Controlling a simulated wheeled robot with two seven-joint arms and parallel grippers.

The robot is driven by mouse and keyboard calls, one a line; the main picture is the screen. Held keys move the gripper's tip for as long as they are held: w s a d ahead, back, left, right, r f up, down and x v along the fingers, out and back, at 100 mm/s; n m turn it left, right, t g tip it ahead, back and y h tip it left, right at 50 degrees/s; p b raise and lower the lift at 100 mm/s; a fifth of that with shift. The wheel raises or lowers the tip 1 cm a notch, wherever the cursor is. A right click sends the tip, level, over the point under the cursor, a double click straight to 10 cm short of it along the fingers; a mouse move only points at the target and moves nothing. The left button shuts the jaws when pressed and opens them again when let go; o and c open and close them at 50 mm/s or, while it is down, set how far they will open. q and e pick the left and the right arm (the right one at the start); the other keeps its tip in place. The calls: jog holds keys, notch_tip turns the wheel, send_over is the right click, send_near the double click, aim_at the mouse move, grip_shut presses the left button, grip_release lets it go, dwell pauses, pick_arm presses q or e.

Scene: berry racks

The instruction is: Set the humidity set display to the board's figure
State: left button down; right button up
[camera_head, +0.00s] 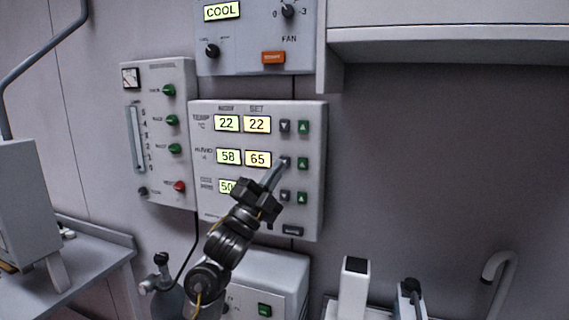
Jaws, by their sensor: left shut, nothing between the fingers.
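The control panel (310,216) on the wall has rows of lit displays and buttons. The humidity set display (258,159) reads 65, and the humidity display to its left (228,157) reads 58. The green up button (303,163) of that row is clear. My left gripper (281,166) is shut and empty, with its tip at the grey down button of the humidity row, largely covering it; I cannot tell whether it touches. The gripper hides the set display of the bottom row. The board with the figure and my right gripper are not in view.
The temperature row above shows 22 (227,123) and 22 (257,125). A panel with green knobs (160,190) is at the left. A COOL panel (240,60) with an orange switch is above. A cabinet (440,45) juts out at upper right.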

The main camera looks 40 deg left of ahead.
pick_arm(q)
jog(key=s, duration=0.1)
jog(key=s+d, duration=0.1)
jog(key=s, duration=0.2)
jog(key=shift+s+d+p, duration=0.35)
jog(key=shift+p, duration=0.05)
dwell(0.5)
